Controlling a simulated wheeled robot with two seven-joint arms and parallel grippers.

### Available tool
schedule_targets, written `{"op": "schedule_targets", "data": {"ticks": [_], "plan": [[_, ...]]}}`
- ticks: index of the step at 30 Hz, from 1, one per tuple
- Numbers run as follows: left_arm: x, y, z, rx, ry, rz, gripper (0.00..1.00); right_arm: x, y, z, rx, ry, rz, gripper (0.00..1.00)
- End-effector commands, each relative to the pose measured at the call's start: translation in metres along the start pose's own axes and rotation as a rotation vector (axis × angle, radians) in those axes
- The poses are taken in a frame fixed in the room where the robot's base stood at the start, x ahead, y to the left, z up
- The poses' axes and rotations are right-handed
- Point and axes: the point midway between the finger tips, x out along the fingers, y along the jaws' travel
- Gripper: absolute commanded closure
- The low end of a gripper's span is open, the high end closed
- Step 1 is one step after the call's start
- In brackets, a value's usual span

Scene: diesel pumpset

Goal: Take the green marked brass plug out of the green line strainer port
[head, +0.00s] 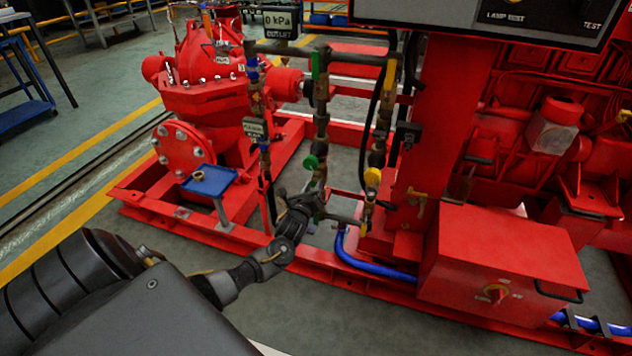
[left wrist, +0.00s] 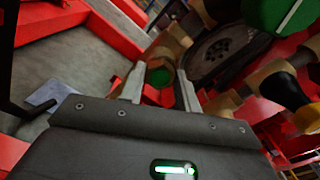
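My left gripper (head: 312,203) is low at the piping, just below the green round handwheel (head: 311,162) of the green line. In the left wrist view my left gripper (left wrist: 160,86) has its two fingers apart. A round green face (left wrist: 160,75), which looks like the green marked plug, shows between and just beyond the fingertips. It sits at the brass strainer fitting (left wrist: 170,44). I cannot tell whether the fingers touch it. In the head view my gripper hides the plug and port. My right gripper is not in view.
A small blue tray (head: 209,181) on a post, with a brass piece (head: 198,175) on it, stands left of the piping. A yellow handwheel (head: 372,177) and a blue hose (head: 372,266) are to the right. A red box (head: 500,262) stands at the front right.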

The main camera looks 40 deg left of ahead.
Motion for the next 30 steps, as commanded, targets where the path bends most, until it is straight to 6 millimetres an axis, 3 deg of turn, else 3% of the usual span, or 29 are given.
{"op": "schedule_targets", "data": {"ticks": [5,30], "plan": [[0.0000,0.0000,0.0002,0.000,0.000,0.000,1.00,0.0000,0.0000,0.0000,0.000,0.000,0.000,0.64],[-0.0008,0.0002,0.0001,-0.036,-0.001,0.000,1.00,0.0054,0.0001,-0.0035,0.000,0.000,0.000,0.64]]}}
